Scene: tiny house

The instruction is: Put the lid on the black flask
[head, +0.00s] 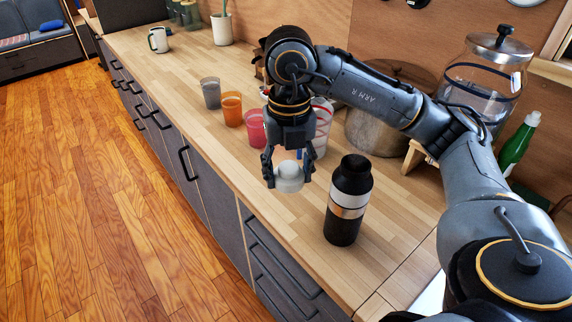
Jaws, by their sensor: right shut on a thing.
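The black flask (344,226) stands upright on the wooden counter, near its front right part. It has a white band and a copper band, and its top is dark and rounded. My right gripper (288,178) points down, left of the flask and apart from it. It is shut on a small white, round, lid-like piece (289,178), held between its two fingers. Whether this piece touches the counter I cannot tell. My left gripper is not in view.
A grey cup (210,93), an orange cup (232,109) and a pink cup (256,128) stand behind the gripper. A large pot (372,134), a glass dispenser (487,78) and a green bottle (516,148) stand at the back right. The counter's front edge (237,198) is close by.

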